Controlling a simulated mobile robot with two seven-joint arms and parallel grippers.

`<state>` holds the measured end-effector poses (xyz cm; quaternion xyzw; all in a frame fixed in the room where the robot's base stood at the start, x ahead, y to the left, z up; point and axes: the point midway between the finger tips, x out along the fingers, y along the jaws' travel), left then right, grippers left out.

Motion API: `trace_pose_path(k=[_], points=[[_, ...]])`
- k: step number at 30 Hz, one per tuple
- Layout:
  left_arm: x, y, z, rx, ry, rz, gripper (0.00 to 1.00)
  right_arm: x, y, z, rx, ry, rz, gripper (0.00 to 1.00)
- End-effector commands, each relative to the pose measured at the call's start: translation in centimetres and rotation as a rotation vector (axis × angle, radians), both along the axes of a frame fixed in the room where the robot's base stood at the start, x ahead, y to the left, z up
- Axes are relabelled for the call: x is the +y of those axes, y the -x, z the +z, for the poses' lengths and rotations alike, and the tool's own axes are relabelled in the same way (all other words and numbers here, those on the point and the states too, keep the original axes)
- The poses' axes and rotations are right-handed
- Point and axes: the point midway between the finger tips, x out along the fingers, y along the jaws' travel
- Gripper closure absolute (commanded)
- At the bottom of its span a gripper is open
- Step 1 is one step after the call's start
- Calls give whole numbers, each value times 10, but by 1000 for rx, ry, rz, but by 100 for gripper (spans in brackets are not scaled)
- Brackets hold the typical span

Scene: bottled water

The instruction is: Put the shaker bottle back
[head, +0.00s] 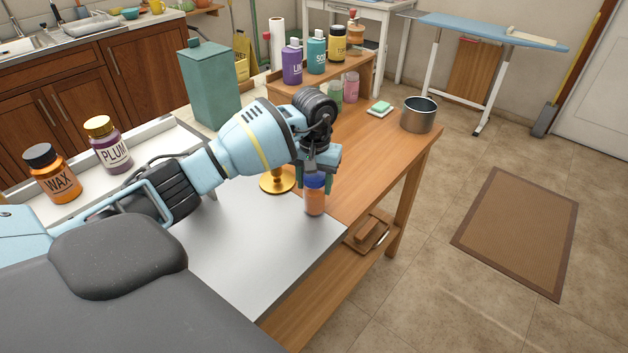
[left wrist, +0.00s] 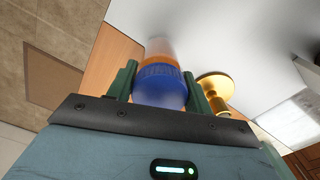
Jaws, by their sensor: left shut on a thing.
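The shaker bottle (head: 315,201) has an orange body and a blue cap. My left gripper (head: 315,178) reaches down from above and is shut on it around the cap. In the left wrist view the bottle (left wrist: 160,84) sits between the two green fingers of the left gripper (left wrist: 160,90). The bottle is upright at the right edge of the white mat (head: 235,245); I cannot tell whether its base touches the surface. My right gripper is not in view.
A gold stand (head: 270,184) is just left of the bottle. WAX (head: 52,174) and PLUM (head: 108,146) jars stand left. The wooden table (head: 375,150) is bare between.

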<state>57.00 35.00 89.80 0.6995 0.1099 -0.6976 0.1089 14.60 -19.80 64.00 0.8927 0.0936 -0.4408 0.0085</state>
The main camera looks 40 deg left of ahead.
Motion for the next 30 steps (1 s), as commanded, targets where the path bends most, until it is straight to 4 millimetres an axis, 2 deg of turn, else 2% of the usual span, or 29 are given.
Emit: trace_pose_path(k=[6, 7, 12, 22, 26, 30], points=[[0, 0, -4, 0, 0, 0, 75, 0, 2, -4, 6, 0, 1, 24], [0, 0, -5, 0, -1, 0, 48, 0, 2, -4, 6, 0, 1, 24], [0, 0, -4, 0, 0, 0, 28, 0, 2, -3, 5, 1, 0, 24], [0, 0, 0, 0, 1, 0, 28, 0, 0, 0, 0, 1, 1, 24], [0, -1, 13, -3, 0, 0, 28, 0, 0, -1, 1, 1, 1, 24], [0, -1, 39, -4, 0, -1, 28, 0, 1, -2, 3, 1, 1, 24]])
